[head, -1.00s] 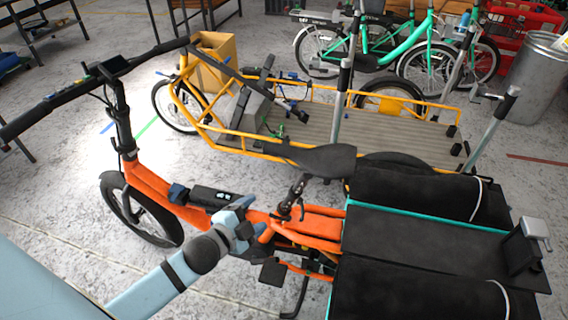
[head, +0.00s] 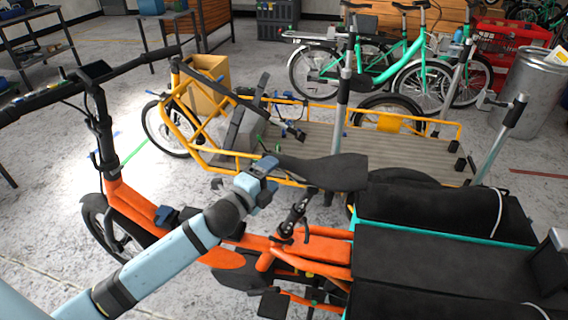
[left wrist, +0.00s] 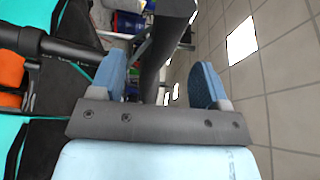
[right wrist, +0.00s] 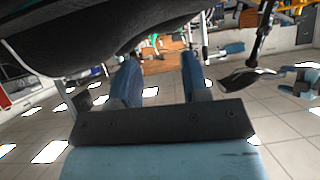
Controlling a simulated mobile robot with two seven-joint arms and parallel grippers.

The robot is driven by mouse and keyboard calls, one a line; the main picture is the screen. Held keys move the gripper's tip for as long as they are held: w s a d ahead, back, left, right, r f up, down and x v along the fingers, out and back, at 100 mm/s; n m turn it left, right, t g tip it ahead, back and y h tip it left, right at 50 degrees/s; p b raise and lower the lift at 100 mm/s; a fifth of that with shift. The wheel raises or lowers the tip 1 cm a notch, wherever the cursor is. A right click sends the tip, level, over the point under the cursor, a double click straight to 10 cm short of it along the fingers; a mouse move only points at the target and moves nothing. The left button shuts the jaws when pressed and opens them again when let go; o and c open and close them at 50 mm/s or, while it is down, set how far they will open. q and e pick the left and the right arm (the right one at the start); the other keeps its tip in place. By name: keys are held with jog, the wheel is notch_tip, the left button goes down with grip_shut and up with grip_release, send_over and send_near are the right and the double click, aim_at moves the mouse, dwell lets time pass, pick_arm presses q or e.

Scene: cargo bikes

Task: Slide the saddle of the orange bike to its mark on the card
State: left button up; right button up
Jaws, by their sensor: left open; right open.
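The orange bike (head: 300,252) stands in front, with its black saddle (head: 325,171) above the frame, nose to the left. My left gripper (head: 266,180) is at the saddle's nose. In the left wrist view my open left gripper (left wrist: 159,82) has a dark narrow part, apparently the saddle nose (left wrist: 155,65), between its fingers with gaps on both sides. My right gripper is outside the head view. In the right wrist view it (right wrist: 160,78) is open and empty, below a large black padded surface that I cannot identify. I cannot make out the card or its mark.
A yellow cargo bike (head: 380,150) stands just behind the orange one. Green bikes (head: 400,65), a metal bin (head: 528,92) and a red crate (head: 500,45) are farther back.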

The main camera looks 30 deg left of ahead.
aim_at(277, 169)
pick_arm(q)
jog(key=w, duration=0.5)
jog(key=shift+w+d, duration=0.15)
jog(key=shift+d, duration=0.2)
jog(key=shift+w, duration=0.35)
jog(key=shift+c, duration=0.2)
